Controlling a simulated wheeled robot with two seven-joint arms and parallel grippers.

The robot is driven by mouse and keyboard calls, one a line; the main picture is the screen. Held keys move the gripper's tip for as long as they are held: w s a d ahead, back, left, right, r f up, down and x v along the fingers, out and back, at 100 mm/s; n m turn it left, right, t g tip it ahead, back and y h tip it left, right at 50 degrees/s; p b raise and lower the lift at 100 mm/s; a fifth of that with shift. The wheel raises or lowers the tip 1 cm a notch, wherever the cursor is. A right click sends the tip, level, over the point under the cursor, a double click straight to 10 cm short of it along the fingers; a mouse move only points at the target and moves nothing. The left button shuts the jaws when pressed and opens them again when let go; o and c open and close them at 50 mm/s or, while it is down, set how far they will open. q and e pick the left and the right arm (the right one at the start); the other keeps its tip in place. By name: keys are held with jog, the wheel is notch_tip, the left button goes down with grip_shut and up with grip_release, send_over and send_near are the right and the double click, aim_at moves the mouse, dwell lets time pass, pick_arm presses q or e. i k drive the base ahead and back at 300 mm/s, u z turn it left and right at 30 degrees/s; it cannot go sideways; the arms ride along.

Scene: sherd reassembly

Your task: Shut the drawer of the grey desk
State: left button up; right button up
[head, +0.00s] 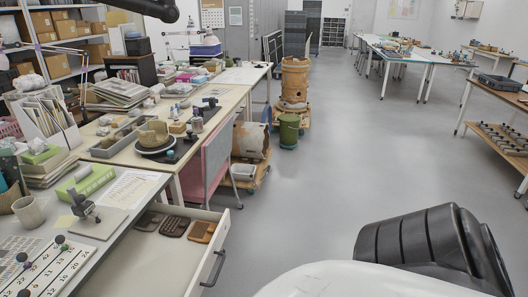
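The grey desk (131,212) is at the lower left of the head view. Its drawer (223,229) is pulled open and sticks out to the right into the aisle. A dark bar handle (213,268) is on the drawer's front. Inside lie several flat brown items (174,226) near the far side; the rest of the visible drawer floor is bare. The drawer's near end is cut off by the bottom edge of the frame. Neither of my grippers is in view.
The desk top holds a cup (28,211), a green box (85,181), papers and a number chart (45,268). Beyond is a cluttered table (182,153) with a pink panel (216,155). A green bin (289,130) stands farther off. Grey floor (330,190) right of the drawer is clear.

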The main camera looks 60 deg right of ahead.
aim_at(143, 264)
jog(key=z, duration=1.75)
jog(key=k, duration=0.35)
jog(key=u, duration=1)
jog(key=i, duration=0.9)
jog(key=z, duration=0.6)
